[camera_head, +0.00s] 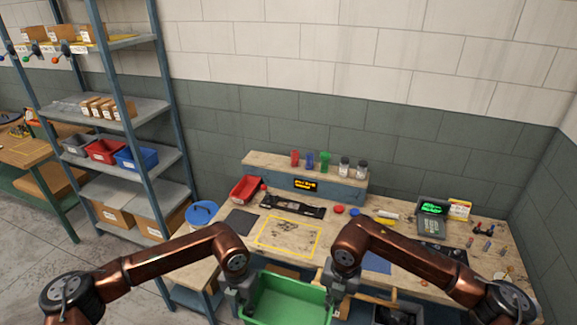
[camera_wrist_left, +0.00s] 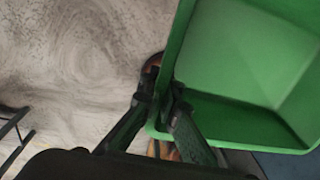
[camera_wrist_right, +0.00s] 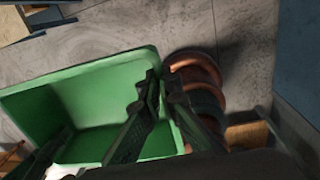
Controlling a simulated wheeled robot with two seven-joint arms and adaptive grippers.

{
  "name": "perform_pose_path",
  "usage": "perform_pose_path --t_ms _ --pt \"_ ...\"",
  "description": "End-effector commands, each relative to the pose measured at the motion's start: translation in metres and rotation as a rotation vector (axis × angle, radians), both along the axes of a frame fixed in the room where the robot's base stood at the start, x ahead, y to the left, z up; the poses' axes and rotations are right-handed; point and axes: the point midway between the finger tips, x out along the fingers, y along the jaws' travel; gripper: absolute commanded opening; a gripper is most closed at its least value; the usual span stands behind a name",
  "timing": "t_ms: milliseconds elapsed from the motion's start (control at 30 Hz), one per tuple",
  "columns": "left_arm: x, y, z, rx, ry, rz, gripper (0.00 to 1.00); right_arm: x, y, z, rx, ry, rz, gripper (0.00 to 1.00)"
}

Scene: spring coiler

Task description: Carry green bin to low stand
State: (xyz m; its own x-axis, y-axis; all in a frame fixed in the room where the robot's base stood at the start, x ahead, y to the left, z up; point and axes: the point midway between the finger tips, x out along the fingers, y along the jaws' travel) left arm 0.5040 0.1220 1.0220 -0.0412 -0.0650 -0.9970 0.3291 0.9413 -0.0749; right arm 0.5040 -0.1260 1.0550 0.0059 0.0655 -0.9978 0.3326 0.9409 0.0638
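The green bin (camera_head: 288,298) is at the bottom middle of the head view, between my two grippers and in front of the workbench. It looks empty and roughly level. My left gripper (camera_head: 243,298) is at its left rim, and in the left wrist view the fingers (camera_wrist_left: 172,100) close on the wall of the bin (camera_wrist_left: 245,60). My right gripper (camera_head: 333,292) is at its right rim, and in the right wrist view the fingers (camera_wrist_right: 160,85) close on the wall of the bin (camera_wrist_right: 85,95). The bin hangs between both grippers. I cannot tell which surface is the low stand.
The workbench (camera_head: 225,252) carries a red bin (camera_head: 245,188), a black fixture (camera_head: 292,205) and a yellow outlined area (camera_head: 288,237). A blue shelf rack (camera_head: 120,110) with bins and boxes stands left. A blue round-lidded container (camera_head: 202,212) is between them. Floor is free at lower left.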

Motion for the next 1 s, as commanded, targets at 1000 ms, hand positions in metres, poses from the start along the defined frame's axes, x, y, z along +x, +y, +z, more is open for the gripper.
perform_pose_path --t_ms 1000 --pt "-0.034 -0.005 0.002 -0.011 -0.005 0.001 0.00 -0.036 0.004 0.000 0.010 0.001 0.004 0.00"
